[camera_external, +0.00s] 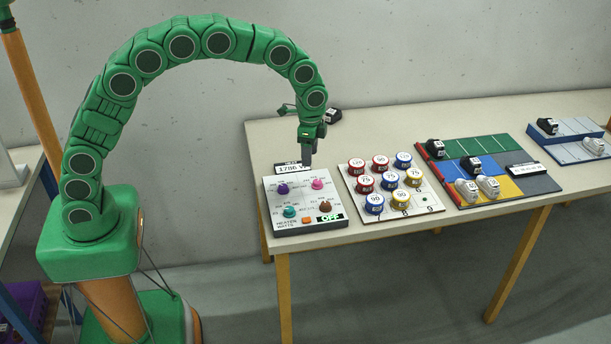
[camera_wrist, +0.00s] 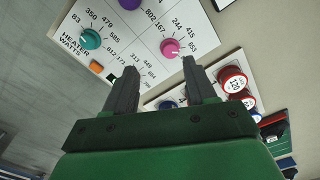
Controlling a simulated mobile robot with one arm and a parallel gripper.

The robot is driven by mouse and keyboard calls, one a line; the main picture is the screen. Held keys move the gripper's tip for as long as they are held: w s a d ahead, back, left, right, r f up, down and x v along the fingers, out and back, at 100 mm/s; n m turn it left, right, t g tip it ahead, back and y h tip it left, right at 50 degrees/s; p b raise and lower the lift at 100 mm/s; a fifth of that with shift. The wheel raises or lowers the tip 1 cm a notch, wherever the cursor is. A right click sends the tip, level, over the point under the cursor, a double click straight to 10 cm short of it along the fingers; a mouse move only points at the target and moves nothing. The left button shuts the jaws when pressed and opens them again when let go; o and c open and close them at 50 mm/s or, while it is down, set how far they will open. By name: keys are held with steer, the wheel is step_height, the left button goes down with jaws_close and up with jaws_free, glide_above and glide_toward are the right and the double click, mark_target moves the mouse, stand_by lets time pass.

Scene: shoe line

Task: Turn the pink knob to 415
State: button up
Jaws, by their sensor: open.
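The pink knob (camera_external: 317,184) sits at the upper right of a white heater panel (camera_external: 270,214), with printed numbers around it. In the wrist view the pink knob (camera_wrist: 169,48) lies just beyond my fingertips, with 167, 244, 415 and a partly legible number around it. A small white mark shows on the knob; I cannot tell exactly which number it points to. My gripper (camera_external: 307,160) is above the back edge of the panel. In the wrist view my gripper (camera_wrist: 159,66) is open, its fingers apart and empty, not visibly touching the knob.
The panel also has a purple knob (camera_external: 283,188), a teal knob (camera_external: 289,211), a brown-red knob (camera_external: 325,207), an orange switch (camera_external: 307,220) and a display reading OFF (camera_external: 331,217). A watt display (camera_external: 292,168) stands behind. A board of round tins (camera_external: 381,162) is close on the right.

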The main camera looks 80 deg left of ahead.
mark_target(317, 181)
steer(key=w+f, duration=0.2)
steer(key=shift+w+a+f, duration=0.15)
steer(key=shift+w+a, duration=0.05)
steer(key=shift+w, duration=0.1)
steer(key=shift+f, duration=3.85)
jaws_close()
steer(key=n, duration=0.3)
steer(key=shift+n, duration=2.2)
